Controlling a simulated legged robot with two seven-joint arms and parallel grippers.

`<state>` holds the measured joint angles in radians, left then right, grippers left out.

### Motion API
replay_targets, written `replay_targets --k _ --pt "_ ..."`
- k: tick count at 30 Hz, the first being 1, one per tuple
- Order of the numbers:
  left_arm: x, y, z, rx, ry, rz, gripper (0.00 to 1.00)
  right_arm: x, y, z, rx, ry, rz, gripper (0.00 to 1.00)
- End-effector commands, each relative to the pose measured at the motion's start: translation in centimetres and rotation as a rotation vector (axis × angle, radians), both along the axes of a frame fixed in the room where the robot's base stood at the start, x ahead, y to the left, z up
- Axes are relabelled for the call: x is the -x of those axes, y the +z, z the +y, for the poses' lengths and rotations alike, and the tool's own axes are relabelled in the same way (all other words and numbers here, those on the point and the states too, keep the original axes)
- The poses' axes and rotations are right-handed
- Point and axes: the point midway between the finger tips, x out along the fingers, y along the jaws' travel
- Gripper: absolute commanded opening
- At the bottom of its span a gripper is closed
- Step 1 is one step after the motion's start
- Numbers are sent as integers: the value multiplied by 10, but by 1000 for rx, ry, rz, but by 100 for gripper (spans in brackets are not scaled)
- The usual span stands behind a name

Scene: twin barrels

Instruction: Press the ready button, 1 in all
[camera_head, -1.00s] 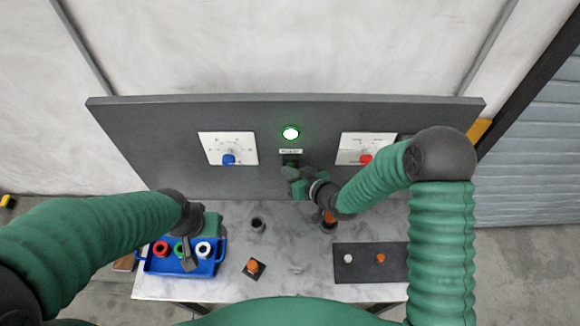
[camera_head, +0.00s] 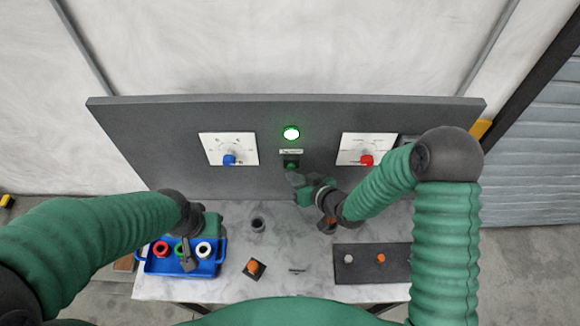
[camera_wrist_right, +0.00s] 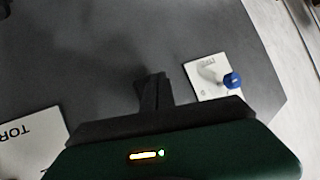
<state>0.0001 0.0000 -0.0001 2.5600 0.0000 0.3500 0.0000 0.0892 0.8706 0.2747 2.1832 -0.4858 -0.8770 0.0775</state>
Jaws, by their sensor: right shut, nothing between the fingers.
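The ready button is a small green button (camera_head: 291,165) in a dark housing under a white label on the grey upright panel. A round green lamp (camera_head: 291,133) glows above it. My right gripper (camera_head: 296,181) is just below and in front of the button, apart from it, and is shut and empty. In the right wrist view its closed dark fingers (camera_wrist_right: 153,90) point at the panel. My left gripper (camera_head: 188,262) hangs over the blue tray; its finger opening is not clear.
White dial plates with a blue knob (camera_head: 229,160) and a red knob (camera_head: 366,160) flank the button. The blue tray (camera_head: 215,266) holds coloured rings. A dark board (camera_head: 370,270), an orange piece (camera_head: 253,267) and a dark round socket (camera_head: 257,224) are on the marbled table.

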Motion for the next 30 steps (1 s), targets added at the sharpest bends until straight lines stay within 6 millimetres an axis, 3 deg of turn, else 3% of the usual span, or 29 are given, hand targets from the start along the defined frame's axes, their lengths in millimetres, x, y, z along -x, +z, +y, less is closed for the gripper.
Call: replay_targets --k 11,24,30 --pt "0 0 0 0 0 0 55 4 0 2 0 4 -1 0" --pt "0 -4 0 0 0 0 55 46 0 2 -1 4 -1 0" --pt "0 -5 0 0 0 0 55 53 1 2 -1 4 -1 0"
